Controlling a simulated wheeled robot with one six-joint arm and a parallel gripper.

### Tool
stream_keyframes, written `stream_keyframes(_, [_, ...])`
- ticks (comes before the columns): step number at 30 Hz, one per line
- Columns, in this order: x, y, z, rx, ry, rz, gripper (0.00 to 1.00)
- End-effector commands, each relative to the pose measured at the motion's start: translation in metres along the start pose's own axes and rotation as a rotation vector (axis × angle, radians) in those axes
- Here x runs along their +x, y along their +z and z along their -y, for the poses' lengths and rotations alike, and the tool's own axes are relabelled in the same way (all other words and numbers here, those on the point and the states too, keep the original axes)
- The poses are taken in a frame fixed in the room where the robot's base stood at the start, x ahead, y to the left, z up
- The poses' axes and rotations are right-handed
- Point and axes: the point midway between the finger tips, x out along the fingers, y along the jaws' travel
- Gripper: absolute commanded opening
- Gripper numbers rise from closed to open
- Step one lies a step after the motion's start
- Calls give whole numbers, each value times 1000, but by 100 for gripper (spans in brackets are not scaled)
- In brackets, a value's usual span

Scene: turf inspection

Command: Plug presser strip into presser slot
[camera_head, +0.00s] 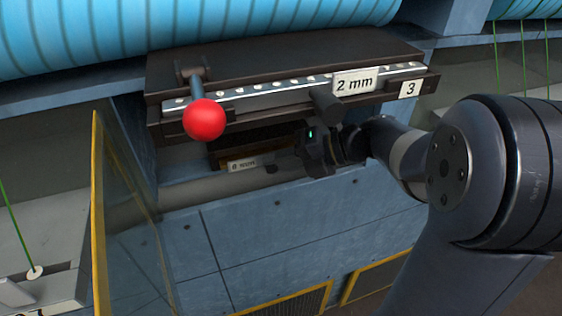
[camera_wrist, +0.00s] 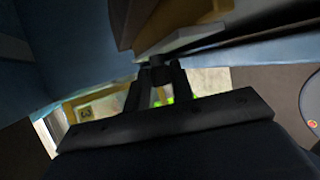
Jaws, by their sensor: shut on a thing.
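A dark presser strip (camera_head: 252,140) with a tan lower edge and a small white label sits below the machine's dark rail housing in the head view. In the wrist view, a brown and tan block with a pale edge (camera_wrist: 180,40), which looks like this strip, is just past my fingertips. My gripper (camera_head: 304,152) is at the strip's right end, below the housing. In the wrist view, my gripper (camera_wrist: 160,76) is shut on a small dark knob by the block. The presser slot cannot be clearly made out, and the strip's right end is partly hidden by my gripper.
The rail housing (camera_head: 290,62) carries a "2 mm" label (camera_head: 355,81), a "3" label (camera_head: 410,89) and a dark handle (camera_head: 327,104). A red ball lever (camera_head: 204,119) sticks out at left. A yellow-edged clear panel (camera_head: 122,215) stands at left. Blue panels lie below.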

Motion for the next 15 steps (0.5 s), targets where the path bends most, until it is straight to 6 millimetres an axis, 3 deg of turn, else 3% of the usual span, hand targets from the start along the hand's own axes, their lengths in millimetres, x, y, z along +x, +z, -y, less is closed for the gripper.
stream_keyframes(15, [5,12,0,-1,1,0,0])
